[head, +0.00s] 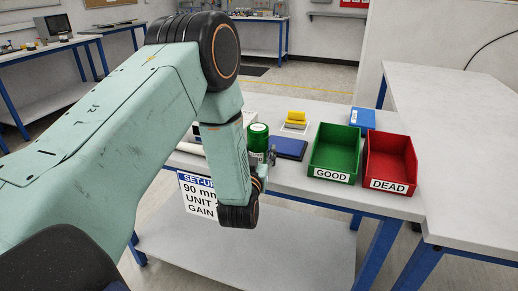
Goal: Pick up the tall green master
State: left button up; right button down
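The tall green master (258,137) is a green cylinder with a pale top. It stands upright near the front of the white bench, and my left wrist hides its left side and lower part. My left gripper (270,157) is at the lower right of the cylinder, mostly hidden behind my own wrist. A small dark finger part shows against or just in front of the cylinder. I cannot tell whether it touches it or how far the fingers are apart. My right gripper is not in view.
A green bin marked GOOD (331,174) and a red bin marked DEAD (389,184) stand to the right. A dark blue pad (288,148), a yellow block (296,117) and a blue box (362,117) are nearby. A set-up sign (198,196) hangs at the bench front.

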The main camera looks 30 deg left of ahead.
pick_arm(q)
jog(key=shift+s+a, duration=0.1)
jog(key=shift+c, duration=1.4)
jog(key=c, duration=0.6)
jog(key=shift+r, duration=0.1)
grip_shut()
